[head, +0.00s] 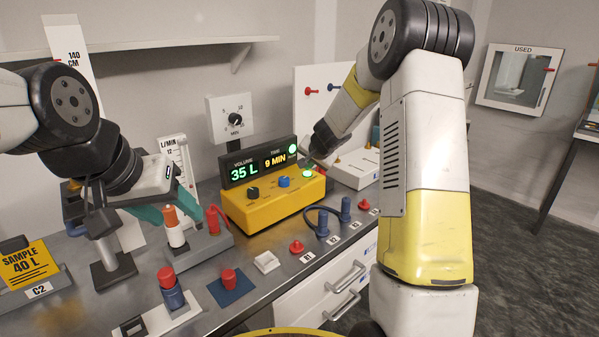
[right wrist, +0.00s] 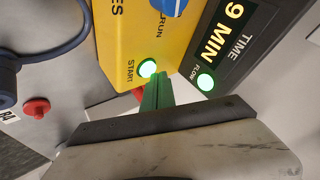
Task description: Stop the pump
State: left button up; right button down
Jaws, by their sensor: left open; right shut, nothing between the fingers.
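The yellow pump box (head: 262,212) stands mid-bench with a black knob, a blue knob (head: 284,182) and a lit green START button (head: 307,174). Its display (head: 258,163) reads 35 L and 9 MIN, with a green FLOW light lit. In the right wrist view, my right gripper (right wrist: 157,92) is shut, its green fingertips close beside the START button (right wrist: 147,68); I cannot tell if they touch. The blue RUN knob (right wrist: 168,5) is partly cut off. My left gripper (head: 165,212) is open around or behind a white-and-orange tube; contact is unclear.
A yellow SAMPLE 40 L card (head: 27,262) stands at left. Red-capped pieces (head: 170,290) and a white switch (head: 266,261) lie along the front. Blue fittings with a dark hose (head: 322,222) and red plugs (head: 296,246) line the right side. A dial (head: 235,117) stands behind the pump.

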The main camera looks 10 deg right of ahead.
aim_at(308, 174)
jog(key=shift+f, duration=0.45)
dwell(0.5)
jog(key=shift+r, duration=0.9)
jog(key=shift+r, duration=2.5)
